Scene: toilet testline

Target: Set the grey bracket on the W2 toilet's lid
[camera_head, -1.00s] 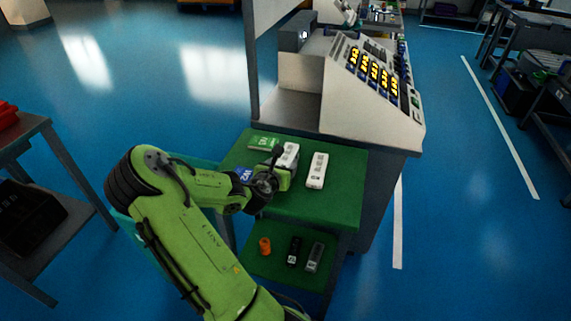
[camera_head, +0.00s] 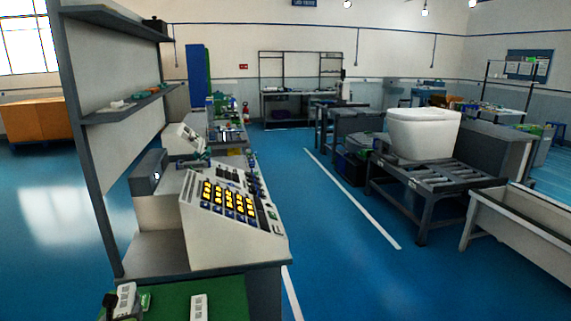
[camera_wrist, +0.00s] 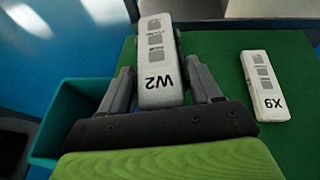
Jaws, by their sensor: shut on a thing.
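In the wrist view my gripper (camera_wrist: 160,72) is shut on a white oblong piece (camera_wrist: 158,50) labelled W2, with a finger along each side. The piece also shows at the bottom left of the head view (camera_head: 126,298). A white toilet (camera_head: 424,132) stands on a dark roller stand at the right of the head view. No W2 mark can be read on it. I cannot make out a grey bracket in the current views.
A second white labelled piece (camera_wrist: 264,85) lies on the green table top (camera_wrist: 222,48), right of my gripper. A teal bin (camera_wrist: 72,112) is at the left. A control console (camera_head: 232,215) stands behind the table. Blue floor with a white line separates it from the roller stand (camera_head: 436,180).

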